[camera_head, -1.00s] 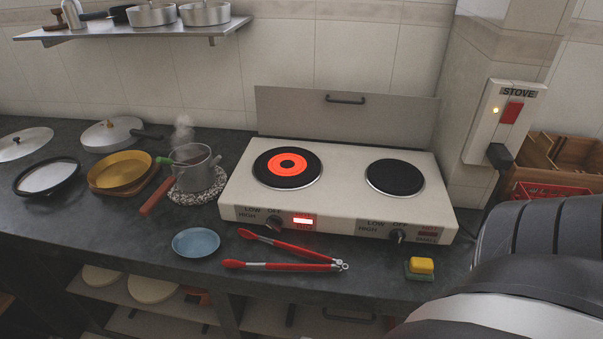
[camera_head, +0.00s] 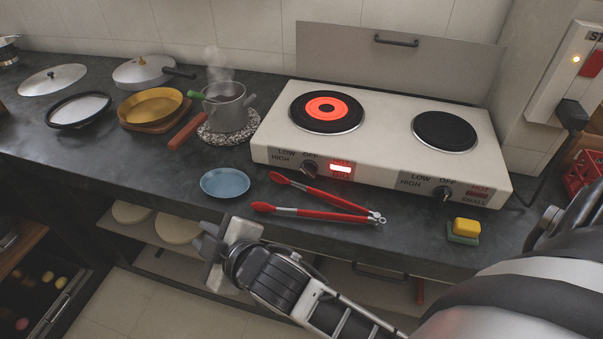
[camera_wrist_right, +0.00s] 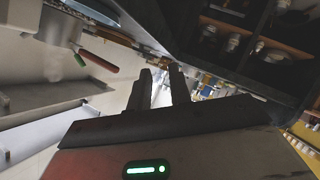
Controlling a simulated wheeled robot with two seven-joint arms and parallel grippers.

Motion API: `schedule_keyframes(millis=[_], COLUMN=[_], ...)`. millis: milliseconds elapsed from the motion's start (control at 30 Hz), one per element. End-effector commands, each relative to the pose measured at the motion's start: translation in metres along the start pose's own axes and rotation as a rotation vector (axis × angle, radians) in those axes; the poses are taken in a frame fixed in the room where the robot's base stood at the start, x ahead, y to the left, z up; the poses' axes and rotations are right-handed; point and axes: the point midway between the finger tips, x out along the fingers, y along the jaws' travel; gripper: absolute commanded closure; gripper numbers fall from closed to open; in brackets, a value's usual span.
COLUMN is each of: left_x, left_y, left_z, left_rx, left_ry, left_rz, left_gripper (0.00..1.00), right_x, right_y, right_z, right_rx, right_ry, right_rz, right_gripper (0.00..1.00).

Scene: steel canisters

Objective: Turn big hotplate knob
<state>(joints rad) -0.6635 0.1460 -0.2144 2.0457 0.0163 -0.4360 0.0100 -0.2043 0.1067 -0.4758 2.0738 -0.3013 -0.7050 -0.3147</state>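The big hotplate knob (camera_head: 309,169) is a dark dial on the front of the white stove (camera_head: 385,160), left of the lit red BIG indicator (camera_head: 341,168). Its pointer position is too small to read surely. The big hotplate (camera_head: 326,112) above it glows red-orange at its centre. My right gripper (camera_head: 205,240) is in front of the counter edge, below and left of the knob and apart from it. In the right wrist view its two fingers (camera_wrist_right: 160,86) stand apart with nothing between them. My left gripper is not in view.
The small hotplate knob (camera_head: 441,194) is at the right. Red tongs (camera_head: 315,203) and a blue plate (camera_head: 225,183) lie before the stove. A yellow-topped sponge (camera_head: 466,227) is at the right. A steaming pot (camera_head: 227,108) stands left of the stove.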

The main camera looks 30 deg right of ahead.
Motion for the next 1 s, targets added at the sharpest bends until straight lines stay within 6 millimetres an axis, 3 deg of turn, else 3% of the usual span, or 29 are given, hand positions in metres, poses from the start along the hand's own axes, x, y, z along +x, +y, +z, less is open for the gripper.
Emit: schedule_keyframes(millis=[100,167,233,300,367,400,467,500,567,600,633,667,733,767,800,867,900,1000], left_x=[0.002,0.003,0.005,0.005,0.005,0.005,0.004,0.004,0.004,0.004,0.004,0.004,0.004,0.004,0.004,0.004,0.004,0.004], left_y=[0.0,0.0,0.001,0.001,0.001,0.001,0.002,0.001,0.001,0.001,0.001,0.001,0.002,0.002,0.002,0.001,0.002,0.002], left_z=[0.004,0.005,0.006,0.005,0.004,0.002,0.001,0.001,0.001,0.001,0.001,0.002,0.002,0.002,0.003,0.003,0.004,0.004], left_rx=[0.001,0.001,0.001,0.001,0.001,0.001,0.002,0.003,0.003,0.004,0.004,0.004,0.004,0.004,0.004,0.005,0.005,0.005], left_ry=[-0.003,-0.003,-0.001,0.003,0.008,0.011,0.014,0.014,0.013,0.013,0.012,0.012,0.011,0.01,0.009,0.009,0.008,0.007], left_rz=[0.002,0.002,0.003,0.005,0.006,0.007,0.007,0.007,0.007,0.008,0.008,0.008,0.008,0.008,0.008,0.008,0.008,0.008], left_gripper=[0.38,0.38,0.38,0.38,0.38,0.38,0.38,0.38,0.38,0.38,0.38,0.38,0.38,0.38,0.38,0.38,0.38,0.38], right_x=[0.019,0.023,0.021,0.009,-0.01,-0.023,-0.039,-0.045,-0.045,-0.04,-0.032,-0.022,0.006,0.018,0.031,0.044,0.048,0.046], right_y=[-0.002,-0.007,-0.022,-0.052,-0.092,-0.123,-0.167,-0.193,-0.222,-0.231,-0.231,-0.225,-0.184,-0.156,-0.116,-0.053,-0.012,0.076], right_z=[-0.068,-0.11,-0.165,-0.222,-0.259,-0.271,-0.268,-0.254,-0.217,-0.184,-0.157,-0.128,-0.064,-0.041,-0.016,0.006,0.014,0.016], right_rx=[-0.241,-0.397,-0.624,-0.912,-1.191,-1.377,-1.641,-1.808,-2.046,-2.192,2.084,1.946,1.638,1.516,1.373,1.196,1.102,0.927], right_ry=[0.22,0.355,0.547,0.79,1.036,1.207,1.466,1.646,1.931,2.131,-2.08,-2.001,-1.837,-1.776,-1.71,-1.635,-1.597,-1.538], right_rz=[0.074,0.127,0.208,0.317,0.422,0.488,0.569,0.608,0.633,0.619,-0.534,-0.434,-0.181,-0.069,0.072,0.266,0.385,0.633], right_gripper=[0.8,0.8,0.8,0.8,0.8,0.8,0.8,0.8,0.8,0.8,0.8,0.8,0.8,0.8,0.8,0.8,0.8,0.8])
